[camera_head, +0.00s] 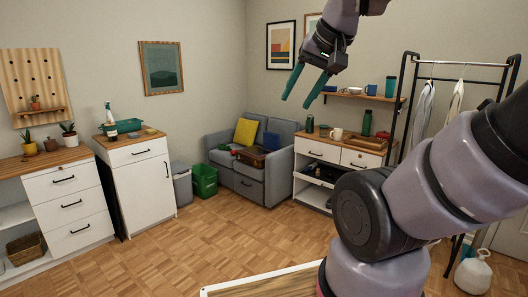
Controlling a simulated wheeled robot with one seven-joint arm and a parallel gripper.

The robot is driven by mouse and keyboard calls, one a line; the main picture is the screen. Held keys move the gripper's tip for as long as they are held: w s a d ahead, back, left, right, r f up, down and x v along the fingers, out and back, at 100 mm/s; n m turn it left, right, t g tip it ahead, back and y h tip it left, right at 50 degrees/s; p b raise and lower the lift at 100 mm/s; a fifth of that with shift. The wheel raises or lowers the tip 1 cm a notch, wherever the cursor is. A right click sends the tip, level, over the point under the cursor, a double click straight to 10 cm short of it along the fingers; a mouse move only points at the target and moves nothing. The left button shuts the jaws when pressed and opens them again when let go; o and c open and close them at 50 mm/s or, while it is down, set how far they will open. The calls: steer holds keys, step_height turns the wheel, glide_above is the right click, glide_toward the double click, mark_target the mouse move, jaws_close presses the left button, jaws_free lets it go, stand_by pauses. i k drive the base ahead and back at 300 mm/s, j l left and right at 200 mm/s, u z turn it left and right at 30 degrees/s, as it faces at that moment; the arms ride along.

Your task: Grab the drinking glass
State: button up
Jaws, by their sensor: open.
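My gripper (297,102) is raised in the upper middle of the head view, with its two teal fingers spread apart and nothing between them. It appears in front of the back wall, above and left of the white dresser. I cannot pick out a drinking glass for certain. A teal tumbler (390,86) stands upright at the right end of the wall shelf, but I cannot tell whether it is glass. Small items on the dresser top are too small to identify clearly.
The white dresser (315,149) holds a white mug (338,133), a green bottle (367,122) and a wooden tray (365,142). A wall shelf (362,97) hangs above. A grey sofa (244,185) and green bin (204,180) stand left. A clothes rack (403,85) stands right. The central floor is clear.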

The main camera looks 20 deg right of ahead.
mark_target(322, 130)
steer(key=i+z, duration=0.25)
steer(key=i, duration=1.75)
steer(key=i+j+z, duration=0.1)
steer(key=i+z, duration=0.2)
steer(key=i, duration=0.35)
steer(key=i+j+z, duration=0.3)
steer(key=i, duration=0.3)
steer(key=i+j+z, duration=0.25)
steer(key=i, duration=0.35)
steer(key=i+j+z, duration=0.3)
steer(key=i+j, duration=0.25)
